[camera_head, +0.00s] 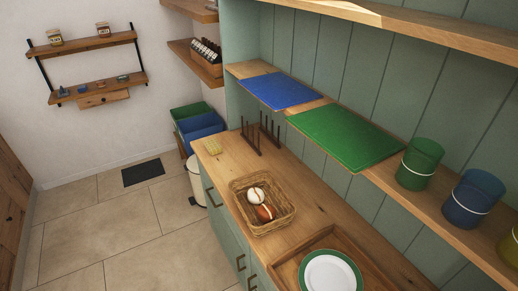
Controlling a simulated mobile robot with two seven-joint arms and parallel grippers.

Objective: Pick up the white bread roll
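The white bread roll (256,194) lies in a wicker basket (280,216) on the wooden counter. A reddish-brown roll with a pale part (266,212) lies right below it in the basket, close to or touching it. The white roll sits near the middle of the basket and its top is uncovered. Neither of my grippers shows in the head view.
A wooden tray (283,268) with a green-rimmed white plate (330,272) stands on the counter at the front. A dark rack (252,139) stands behind the basket. Above, a shelf (440,203) holds a blue mat (278,90), a green mat (345,135) and coloured cups (419,163).

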